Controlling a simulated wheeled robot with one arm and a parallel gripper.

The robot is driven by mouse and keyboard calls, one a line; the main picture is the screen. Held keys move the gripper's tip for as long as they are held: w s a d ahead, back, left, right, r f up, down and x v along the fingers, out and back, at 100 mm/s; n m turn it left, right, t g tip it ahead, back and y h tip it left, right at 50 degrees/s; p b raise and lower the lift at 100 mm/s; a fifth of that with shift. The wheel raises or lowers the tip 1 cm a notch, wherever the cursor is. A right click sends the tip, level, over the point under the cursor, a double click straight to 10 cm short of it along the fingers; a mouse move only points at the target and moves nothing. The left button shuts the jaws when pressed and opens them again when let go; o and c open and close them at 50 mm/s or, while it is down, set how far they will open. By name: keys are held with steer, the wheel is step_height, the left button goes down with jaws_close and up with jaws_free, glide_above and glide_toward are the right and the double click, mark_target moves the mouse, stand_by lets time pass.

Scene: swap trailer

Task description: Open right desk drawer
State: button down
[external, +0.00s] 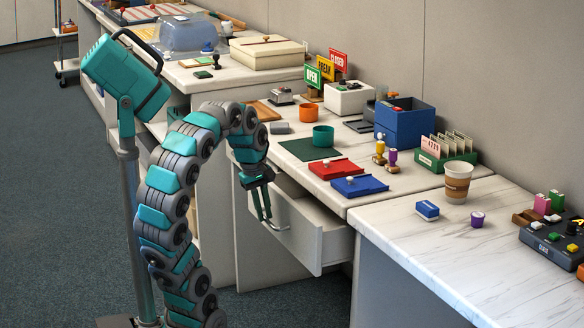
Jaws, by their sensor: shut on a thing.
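The desk drawer (303,250) under the white desk (405,186) stands pulled out, its pale front panel facing left and its open top showing. My gripper (271,222) points down at the upper part of that front panel. Its fingers are shut on the drawer handle (283,227), a small metal bar at the panel's outer face. The drawer's inside is only partly visible, and I see nothing lying in it.
Above the drawer, red (336,169) and blue (359,187) trays lie near the desk edge. A teal cup (323,136) stands farther back. A separate marble-look counter (440,255) is at the right. Dark carpet (62,215) is clear at the left.

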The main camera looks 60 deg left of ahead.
stand_by(0.6)
steer(key=s+p, duration=0.2)
steer(key=s, duration=1.2)
steer(key=shift+s, duration=0.25)
steer(key=c, duration=0.9)
jaws_free()
steer(key=shift+r, duration=0.1)
steer(key=shift+s+a+r+p, duration=0.1)
steer(key=shift+s+r+p, duration=0.2)
steer(key=shift+r, duration=1.05)
steer(key=shift+s+r+p, duration=0.15)
steer(key=shift+r+p, duration=0.2)
steer(key=shift+r, duration=1)
steer(key=shift+s+a+r+p, duration=0.1)
steer(key=shift+s+r+p, duration=0.2)
steer(key=shift+r, duration=1.05)
